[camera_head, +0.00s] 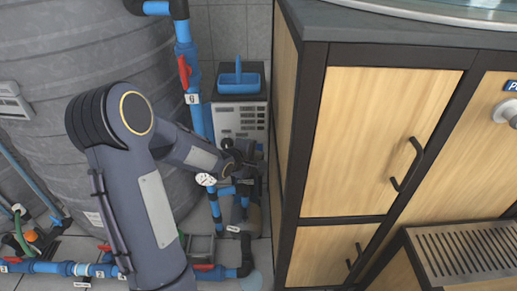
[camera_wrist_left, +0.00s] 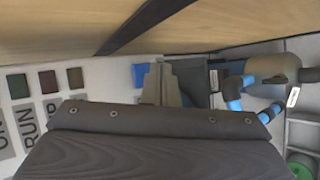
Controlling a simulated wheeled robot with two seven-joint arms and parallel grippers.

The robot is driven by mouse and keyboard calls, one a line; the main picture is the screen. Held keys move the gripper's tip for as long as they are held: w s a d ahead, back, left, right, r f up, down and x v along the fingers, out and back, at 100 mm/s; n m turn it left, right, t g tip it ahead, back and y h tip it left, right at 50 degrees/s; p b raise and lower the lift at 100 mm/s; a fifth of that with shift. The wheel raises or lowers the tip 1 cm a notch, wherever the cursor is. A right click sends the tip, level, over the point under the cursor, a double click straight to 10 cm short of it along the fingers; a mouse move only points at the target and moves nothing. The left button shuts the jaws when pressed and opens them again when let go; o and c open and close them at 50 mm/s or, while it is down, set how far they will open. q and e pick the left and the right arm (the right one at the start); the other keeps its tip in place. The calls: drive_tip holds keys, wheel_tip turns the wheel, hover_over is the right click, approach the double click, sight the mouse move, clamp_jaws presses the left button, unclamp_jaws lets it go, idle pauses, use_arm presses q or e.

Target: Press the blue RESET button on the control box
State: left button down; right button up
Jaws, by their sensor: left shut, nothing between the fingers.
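The control box is the pale grey box (camera_head: 225,122) at the back, beside the cabinet. Its face (camera_wrist_left: 75,85) fills the left of the left wrist view, with large lettering including RUN and square buttons in dark green, red and dark brown. A blue square button (camera_wrist_left: 139,75) sits at the right end of that row. My left gripper (camera_head: 240,162) is in front of the box's lower part. In the wrist view its fingers (camera_wrist_left: 161,80) are shut and empty, right beside the blue button and partly overlapping it. Contact cannot be told. My right gripper is out of view.
A wooden cabinet (camera_head: 360,140) stands close on the right of my left gripper. A large grey tank (camera_head: 50,60) stands on the left. Blue pipes (camera_head: 190,60) run near the box and below the gripper. A blue tray (camera_head: 240,84) sits on the box.

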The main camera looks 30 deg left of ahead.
use_arm(q)
drive_tip(key=s+d, duration=0.1)
drive_tip(key=s+b, duration=0.1)
drive_tip(key=s, duration=0.1)
drive_tip(key=s+d, duration=0.1)
drive_tip(key=shift+s+d+b, duration=0.15)
drive_tip(key=shift+d+b, duration=0.15)
drive_tip(key=shift+d, duration=0.05)
idle(0.7)
